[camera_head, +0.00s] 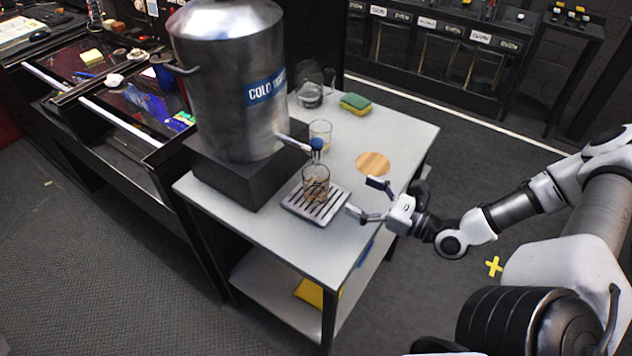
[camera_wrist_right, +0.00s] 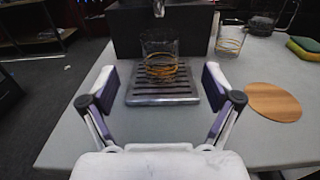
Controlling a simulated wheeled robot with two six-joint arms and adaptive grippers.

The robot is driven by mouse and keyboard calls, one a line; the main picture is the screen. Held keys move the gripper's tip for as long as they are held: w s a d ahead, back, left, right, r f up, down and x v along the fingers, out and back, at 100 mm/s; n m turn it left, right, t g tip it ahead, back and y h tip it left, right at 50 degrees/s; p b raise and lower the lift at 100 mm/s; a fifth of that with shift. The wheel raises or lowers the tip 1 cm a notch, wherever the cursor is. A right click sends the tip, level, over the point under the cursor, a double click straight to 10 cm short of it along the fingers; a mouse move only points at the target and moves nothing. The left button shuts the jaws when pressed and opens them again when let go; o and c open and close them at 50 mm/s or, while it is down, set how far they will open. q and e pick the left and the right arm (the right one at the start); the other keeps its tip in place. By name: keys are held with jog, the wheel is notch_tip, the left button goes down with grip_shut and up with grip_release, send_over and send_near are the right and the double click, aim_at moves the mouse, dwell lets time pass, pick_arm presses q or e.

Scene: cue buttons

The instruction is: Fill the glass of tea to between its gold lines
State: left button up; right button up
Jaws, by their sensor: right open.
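The steel dispenser (camera_head: 225,95) has a blue label beginning "COLD". My right gripper (camera_head: 369,198) is open and empty, at the right of the tray and apart from the glass. In the wrist view its fingers (camera_wrist_right: 160,85) spread either side of the tray, with the glass beyond. My left gripper is not in view.
A second glass (camera_head: 320,134) stands behind the tap. A glass pitcher (camera_head: 309,95) and a green-yellow sponge (camera_head: 355,104) are farther back. A round wooden coaster (camera_head: 373,163) lies right of the glasses. The near table top (camera_head: 295,245) is clear. The dispenser sits on a dark block (camera_head: 245,180).

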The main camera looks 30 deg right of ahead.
dwell(0.4)
grip_shut()
dwell(1.3)
